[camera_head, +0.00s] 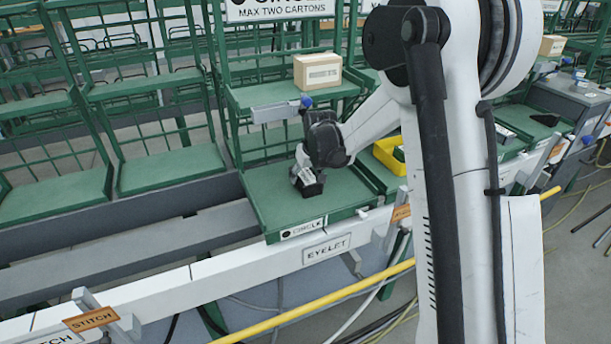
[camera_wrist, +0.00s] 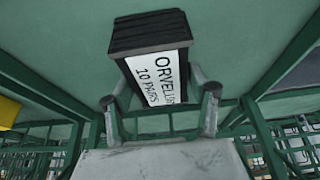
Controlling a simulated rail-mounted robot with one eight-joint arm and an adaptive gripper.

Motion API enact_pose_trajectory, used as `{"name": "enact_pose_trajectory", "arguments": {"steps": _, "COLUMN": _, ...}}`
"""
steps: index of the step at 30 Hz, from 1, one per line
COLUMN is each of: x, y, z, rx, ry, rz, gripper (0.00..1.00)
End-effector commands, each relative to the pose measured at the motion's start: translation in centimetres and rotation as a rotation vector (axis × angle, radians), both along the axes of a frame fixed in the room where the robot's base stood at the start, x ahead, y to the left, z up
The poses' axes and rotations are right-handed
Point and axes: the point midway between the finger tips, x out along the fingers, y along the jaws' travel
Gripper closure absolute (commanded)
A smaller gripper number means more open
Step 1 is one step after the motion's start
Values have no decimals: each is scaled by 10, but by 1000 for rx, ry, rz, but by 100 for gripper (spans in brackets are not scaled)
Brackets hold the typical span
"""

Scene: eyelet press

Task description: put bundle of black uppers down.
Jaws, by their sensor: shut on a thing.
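The bundle of black uppers (camera_wrist: 152,34) is a dark block of stacked layers with a white label (camera_wrist: 160,78) reading "ORVELL… 10 PAIRS". My gripper (camera_wrist: 160,95) has one finger on each side of it and is shut on it. In the head view the bundle (camera_head: 313,189) is small and partly hidden by my gripper (camera_head: 304,178). It is over the middle of the green lower shelf (camera_head: 270,205) of the rack above the "EYELET" sign (camera_head: 326,248). I cannot tell whether the bundle touches the shelf.
A light box (camera_head: 317,72) stands on the upper shelf, above and behind my gripper. A yellow bin (camera_head: 388,154) is to the right. The rack's green mesh back (camera_head: 262,140) is close behind. The shelf is bare around the bundle.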

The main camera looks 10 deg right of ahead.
Motion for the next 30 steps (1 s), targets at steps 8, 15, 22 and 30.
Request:
{"name": "enact_pose_trajectory", "arguments": {"steps": 8, "x": 0, "y": 0, "z": -1, "rx": 0, "ry": 0, "rz": 0, "gripper": 27}}
{"name": "enact_pose_trajectory", "arguments": {"steps": 15, "x": 0, "y": 0, "z": 2, "rx": 0, "ry": 0, "rz": 0, "gripper": 27}}
{"name": "enact_pose_trajectory", "arguments": {"steps": 22, "x": -11, "y": -2, "z": 28, "rx": 0, "ry": 0, "rz": 0, "gripper": 27}}
{"name": "enact_pose_trajectory", "arguments": {"steps": 30, "x": -65, "y": -13, "z": 30, "rx": -1, "ry": 0, "rz": -1, "gripper": 27}}
